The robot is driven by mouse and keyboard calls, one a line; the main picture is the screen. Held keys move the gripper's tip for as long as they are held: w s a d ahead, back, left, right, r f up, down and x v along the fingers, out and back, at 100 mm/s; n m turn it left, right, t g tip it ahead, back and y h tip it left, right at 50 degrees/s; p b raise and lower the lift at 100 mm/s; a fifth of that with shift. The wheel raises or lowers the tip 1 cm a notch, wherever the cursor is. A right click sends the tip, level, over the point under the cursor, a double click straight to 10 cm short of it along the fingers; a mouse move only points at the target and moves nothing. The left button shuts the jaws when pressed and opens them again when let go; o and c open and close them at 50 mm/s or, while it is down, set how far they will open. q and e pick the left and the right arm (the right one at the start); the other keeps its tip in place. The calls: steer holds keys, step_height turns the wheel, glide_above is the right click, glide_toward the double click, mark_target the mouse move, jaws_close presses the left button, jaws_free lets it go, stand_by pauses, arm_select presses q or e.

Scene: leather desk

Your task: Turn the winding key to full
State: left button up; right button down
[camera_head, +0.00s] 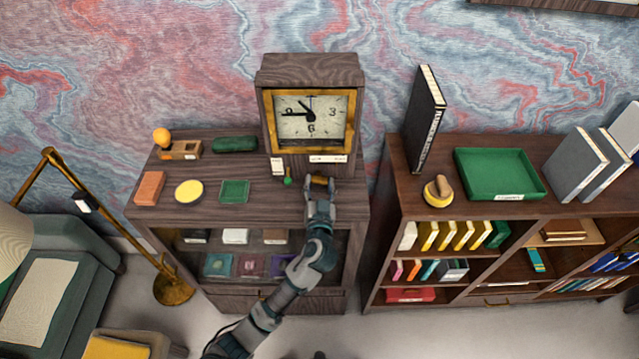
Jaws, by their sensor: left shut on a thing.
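A wooden clock (312,70) with a gold-framed face stands on the left cabinet against the wall. The winding key (319,180), small and brass-coloured, is at the clock's lower front. My left gripper (319,187) reaches up from below and is shut on the key. Its fingers cover part of the key, so the key's exact angle is hard to tell. A pale label (328,159) sits just above the key, and a small green-tipped piece (288,181) is to its left. My right gripper is not in view.
The cabinet top (215,169) also holds a green case (235,144), an orange block (149,188), a yellow disc (189,191) and a green square (235,191). A second shelf unit on the right carries a green tray (499,173) and a black binder (423,120).

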arm_select(q)
steer(key=o, duration=1.2)
steer(key=shift+d, duration=0.1)
steer(key=shift+c, duration=0.2)
steer(key=s, duration=1.1)
steer(key=shift+s, duration=0.4)
